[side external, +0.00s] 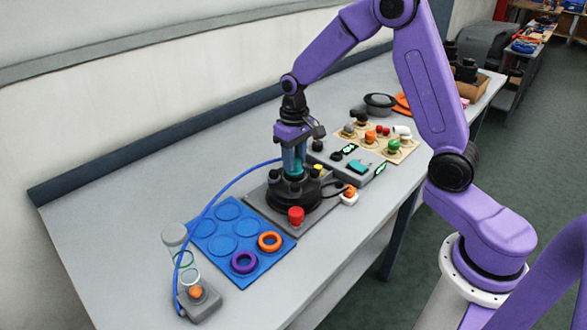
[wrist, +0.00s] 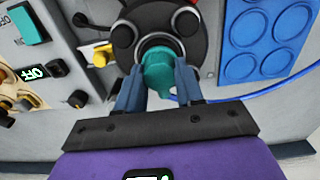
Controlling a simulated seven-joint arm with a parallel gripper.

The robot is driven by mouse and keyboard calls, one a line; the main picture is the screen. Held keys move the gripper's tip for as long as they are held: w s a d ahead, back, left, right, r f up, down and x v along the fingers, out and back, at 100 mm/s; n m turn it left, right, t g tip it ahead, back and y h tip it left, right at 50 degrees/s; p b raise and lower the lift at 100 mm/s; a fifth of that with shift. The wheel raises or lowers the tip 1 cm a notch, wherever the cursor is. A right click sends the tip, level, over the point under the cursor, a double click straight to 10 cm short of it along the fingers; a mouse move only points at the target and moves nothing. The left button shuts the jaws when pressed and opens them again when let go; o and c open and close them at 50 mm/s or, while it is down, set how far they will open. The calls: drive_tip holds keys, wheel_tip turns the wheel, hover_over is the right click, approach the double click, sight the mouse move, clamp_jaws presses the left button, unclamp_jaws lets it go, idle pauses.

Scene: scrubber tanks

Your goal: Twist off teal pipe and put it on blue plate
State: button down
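The teal pipe (wrist: 159,73) stands in the round black fixture (wrist: 126,36) of the scrubber unit. In the side external view only a little of the teal pipe (side external: 294,169) shows between my fingers. My gripper (side external: 294,158) points down over the fixture. In the wrist view, the blue-grey fingers of my gripper (wrist: 160,80) lie close against both sides of the pipe and appear shut on it. The blue plate (side external: 234,246) lies flat on the table to the left of the unit, with several round recesses.
An orange ring (side external: 269,241) and a purple ring (side external: 244,262) lie on the plate's front side. A blue hose (side external: 218,195) arches over the plate to a clear cylinder (side external: 180,246). A red knob (side external: 296,215) stands at the unit's front. Grey control panels (side external: 352,163) are to the right.

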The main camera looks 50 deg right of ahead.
drive_tip(key=shift+n, duration=0.8)
drive_tip(key=shift+n, duration=0.8)
drive_tip(key=shift+n, duration=0.7)
drive_tip(key=shift+n, duration=0.3)
unclamp_jaws()
drive_tip(key=shift+r, duration=3.5)
